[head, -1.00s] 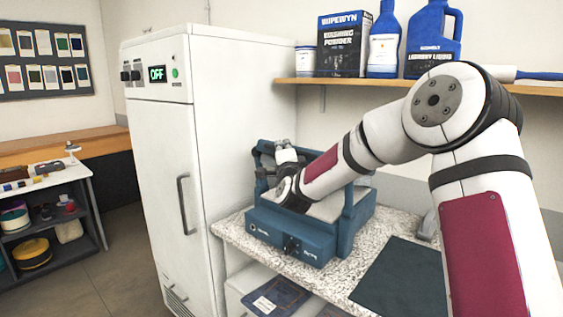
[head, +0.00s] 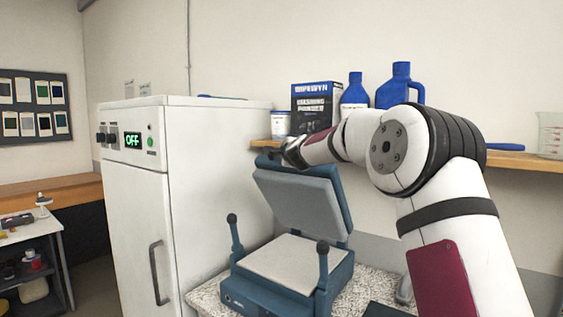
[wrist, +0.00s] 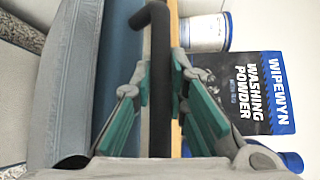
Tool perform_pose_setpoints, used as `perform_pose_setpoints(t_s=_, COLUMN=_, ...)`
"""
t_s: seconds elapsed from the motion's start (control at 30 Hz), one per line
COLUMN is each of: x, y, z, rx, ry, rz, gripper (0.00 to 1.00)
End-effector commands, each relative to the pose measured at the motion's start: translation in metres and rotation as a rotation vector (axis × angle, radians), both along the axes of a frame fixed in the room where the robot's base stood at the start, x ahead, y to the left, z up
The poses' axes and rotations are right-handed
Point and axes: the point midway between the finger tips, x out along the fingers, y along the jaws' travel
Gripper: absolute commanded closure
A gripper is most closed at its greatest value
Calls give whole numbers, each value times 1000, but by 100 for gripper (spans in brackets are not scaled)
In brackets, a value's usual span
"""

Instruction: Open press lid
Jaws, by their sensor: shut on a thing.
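The blue press stands on the speckled counter, and its pale lower plate (head: 285,262) is in plain view. Its lid (head: 298,203) is raised and tilted steeply back, with the grey padded face toward the head camera. The lid's blue body also shows in the wrist view (wrist: 75,85). My gripper (wrist: 162,78) is shut on the press's black handle (wrist: 160,118), with green finger pads on either side of it. In the head view my gripper is at the lid's upper edge, and its grip there is partly hidden.
A wooden shelf (head: 507,160) behind holds a washing powder box (head: 315,107), a white tub (head: 281,123) and blue bottles (head: 400,86), close to my wrist. A white cabinet (head: 135,210) stands left of the press. Two side levers (head: 322,262) stick up from the press base.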

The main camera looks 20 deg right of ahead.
Motion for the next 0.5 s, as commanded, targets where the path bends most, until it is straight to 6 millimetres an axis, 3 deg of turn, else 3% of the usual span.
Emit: perform_pose_setpoints(t_s=0.5, x=4, y=-6, z=9, rx=-4, ry=0, rz=0, gripper=100)
